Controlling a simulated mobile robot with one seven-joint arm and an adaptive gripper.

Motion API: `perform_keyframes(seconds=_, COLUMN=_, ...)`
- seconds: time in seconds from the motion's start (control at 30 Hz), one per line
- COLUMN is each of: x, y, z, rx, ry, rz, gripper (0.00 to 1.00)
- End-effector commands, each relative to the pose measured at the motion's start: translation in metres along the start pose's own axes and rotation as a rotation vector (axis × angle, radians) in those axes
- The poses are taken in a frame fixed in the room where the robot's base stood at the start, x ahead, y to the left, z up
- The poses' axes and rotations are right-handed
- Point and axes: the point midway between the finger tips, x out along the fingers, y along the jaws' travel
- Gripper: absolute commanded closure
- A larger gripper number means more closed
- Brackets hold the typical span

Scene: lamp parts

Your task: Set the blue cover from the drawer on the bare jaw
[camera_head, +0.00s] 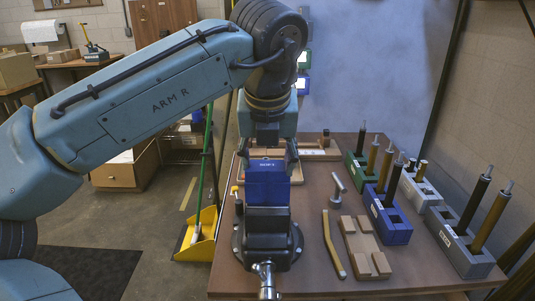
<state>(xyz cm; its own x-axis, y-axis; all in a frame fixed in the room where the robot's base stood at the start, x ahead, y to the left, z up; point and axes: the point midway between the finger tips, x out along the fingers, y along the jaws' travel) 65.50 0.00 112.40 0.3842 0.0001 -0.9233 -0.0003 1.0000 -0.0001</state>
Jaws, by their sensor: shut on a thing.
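My gripper (268,160) points down over the vise and is shut on the blue cover (267,187), with one finger at each side of its top. The cover is a blue block with a small white mark, held upright. The dark vise (267,238) stands at the table's front left, its screw and handle toward me. The cover's lower edge meets the top of the vise in the picture; I cannot tell whether it rests there. The cover hides the jaw behind it. I cannot make out the drawer for certain.
Blue (388,222), green and grey holders with upright rods line the right side. A yellow dustpan (197,242) stands left on the floor.

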Motion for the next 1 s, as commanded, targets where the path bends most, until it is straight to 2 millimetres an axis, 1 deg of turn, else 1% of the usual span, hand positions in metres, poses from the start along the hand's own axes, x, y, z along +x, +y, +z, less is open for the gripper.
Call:
perform_keyframes(seconds=0.03, x=0.008, y=0.001, z=-0.004, rx=-0.001, ry=0.001, rz=0.002, gripper=0.91)
perform_keyframes(seconds=0.1, x=0.017, y=0.000, z=-0.007, rx=-0.001, ry=0.000, rz=0.001, gripper=0.91)
perform_keyframes(seconds=0.3, x=0.035, y=0.000, z=-0.015, rx=-0.001, ry=-0.001, rz=0.002, gripper=0.91)
perform_keyframes(seconds=0.37, x=0.039, y=0.000, z=-0.016, rx=0.001, ry=0.001, rz=-0.003, gripper=0.91)
perform_keyframes(seconds=0.6, x=0.061, y=0.000, z=-0.026, rx=0.002, ry=0.003, rz=-0.003, gripper=0.91)
perform_keyframes(seconds=0.77, x=0.070, y=0.000, z=-0.029, rx=0.001, ry=0.002, rz=-0.002, gripper=0.91)
perform_keyframes(seconds=1.0, x=0.071, y=0.000, z=-0.030, rx=0.001, ry=0.001, rz=-0.001, gripper=0.91)
